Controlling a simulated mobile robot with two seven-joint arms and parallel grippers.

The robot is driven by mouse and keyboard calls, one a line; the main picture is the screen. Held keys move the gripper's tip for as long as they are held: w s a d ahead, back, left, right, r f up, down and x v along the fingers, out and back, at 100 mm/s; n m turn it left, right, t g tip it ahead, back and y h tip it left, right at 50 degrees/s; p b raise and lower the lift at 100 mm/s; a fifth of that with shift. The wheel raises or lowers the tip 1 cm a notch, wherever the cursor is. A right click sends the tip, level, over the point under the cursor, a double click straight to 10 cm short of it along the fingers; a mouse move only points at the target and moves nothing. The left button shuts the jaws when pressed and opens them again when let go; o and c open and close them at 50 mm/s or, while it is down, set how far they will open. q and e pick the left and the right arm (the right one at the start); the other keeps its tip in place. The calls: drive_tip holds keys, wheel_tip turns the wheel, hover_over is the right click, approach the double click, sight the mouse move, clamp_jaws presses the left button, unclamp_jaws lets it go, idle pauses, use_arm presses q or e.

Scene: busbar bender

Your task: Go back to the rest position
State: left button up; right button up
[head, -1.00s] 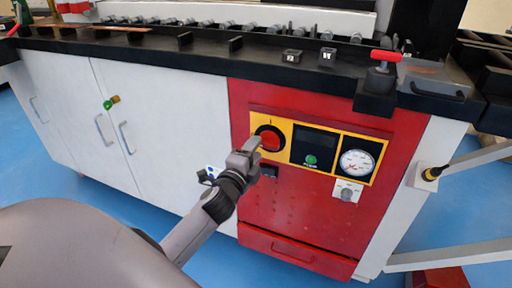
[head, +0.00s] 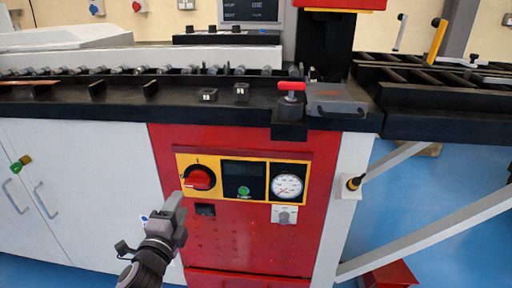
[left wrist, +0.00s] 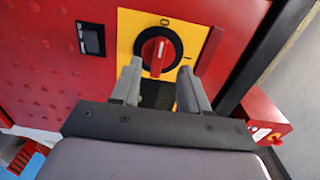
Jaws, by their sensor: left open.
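My left gripper (head: 173,206) is in front of the machine's red panel (head: 255,240), just below and left of the red rotary switch (head: 199,178). In the left wrist view my left gripper (left wrist: 158,88) is open, with its two fingers apart and nothing between them. The red switch (left wrist: 158,56) on its yellow plate (left wrist: 186,36) shows beyond the fingertips, apart from them as far as I can tell. My right gripper is in neither view.
A dark display with a green button (head: 244,190) and a gauge (head: 287,186) sit right of the switch. A black worktop (head: 180,106) with rollers and a red-handled clamp (head: 291,92) overhangs the panel. A slanted white strut (head: 430,230) stands at right. Blue floor (head: 470,250) shows there.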

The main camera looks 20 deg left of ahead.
use_arm(q)
drive_tip(key=s+d+f+n+g+h, duration=0.7)
drive_tip(key=s+d+f+n, duration=0.6)
drive_tip(key=s+d+f, duration=0.4)
wheel_tip(320, 180, up, 14)
drive_tip(key=s+a+p, duration=0.1)
drive_tip(key=a+p, duration=0.1)
drive_tip(key=p, duration=1.5)
drive_tip(key=shift+s+a+y, duration=0.15)
drive_tip(key=shift+a+y, duration=0.2)
drive_tip(key=shift+y, duration=0.05)
drive_tip(key=shift+f, duration=0.1)
drive_tip(key=shift+s+a, duration=0.1)
